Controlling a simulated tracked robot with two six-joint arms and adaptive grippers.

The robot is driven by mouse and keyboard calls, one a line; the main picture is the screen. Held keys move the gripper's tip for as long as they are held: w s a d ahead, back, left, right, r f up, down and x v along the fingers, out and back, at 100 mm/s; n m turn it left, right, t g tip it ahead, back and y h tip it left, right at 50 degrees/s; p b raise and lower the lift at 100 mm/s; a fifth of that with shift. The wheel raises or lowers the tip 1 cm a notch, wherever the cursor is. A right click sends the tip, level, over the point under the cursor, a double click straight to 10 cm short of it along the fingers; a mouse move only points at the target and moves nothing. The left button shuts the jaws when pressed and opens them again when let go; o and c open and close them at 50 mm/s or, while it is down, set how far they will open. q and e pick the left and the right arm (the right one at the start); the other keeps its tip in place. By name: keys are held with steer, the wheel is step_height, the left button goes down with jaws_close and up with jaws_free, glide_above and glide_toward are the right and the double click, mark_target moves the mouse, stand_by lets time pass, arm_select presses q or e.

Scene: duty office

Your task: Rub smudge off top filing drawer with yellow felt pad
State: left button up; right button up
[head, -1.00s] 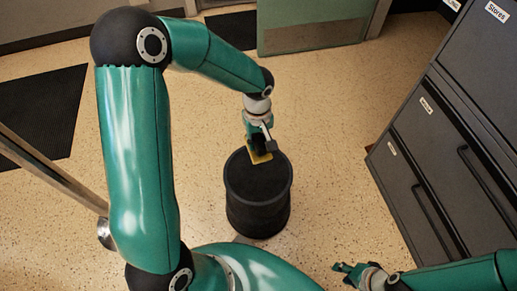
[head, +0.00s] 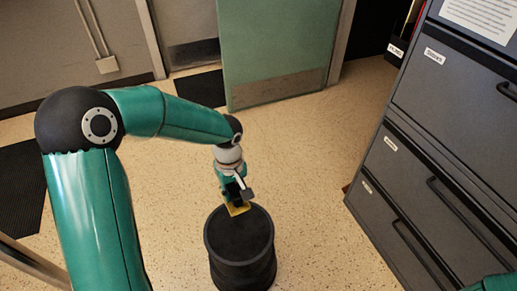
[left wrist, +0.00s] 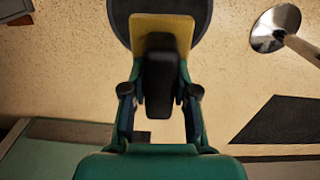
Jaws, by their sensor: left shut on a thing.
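A yellow felt pad (head: 239,209) with a black grip block (left wrist: 160,75) is held in my left gripper (head: 236,192). The gripper's two fingers are shut on the block in the left wrist view (left wrist: 160,105). The pad is at the back rim of a round black drum (head: 240,240); I cannot tell whether they touch. The dark grey filing cabinet (head: 400,145) stands at the right, well apart from the pad. Its top visible drawer (head: 450,85) is shut. I cannot make out a smudge on it. My right gripper is out of view.
A white notice (head: 482,18) is on the cabinet's upper part. Drawer handles (head: 455,205) stick out from the fronts. A green door (head: 275,50) is at the back. Speckled floor is clear between the drum and the cabinet.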

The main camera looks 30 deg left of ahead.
arm_select(q)
steer(key=shift+d, duration=0.1)
steer(key=w+d+r+m, duration=0.4)
steer(key=w+d+m, duration=0.3)
steer(key=w+d, duration=0.1)
step_height(320, 180, up, 14)
steer(key=s+m+p, duration=0.2)
steer(key=m+p, duration=0.1)
steer(key=p, duration=1.8)
steer(key=shift+s+a+f+m, duration=0.15)
steer(key=shift+a+f+m, duration=0.1)
steer(key=shift+m, duration=0.15)
steer(key=shift+a, duration=0.1)
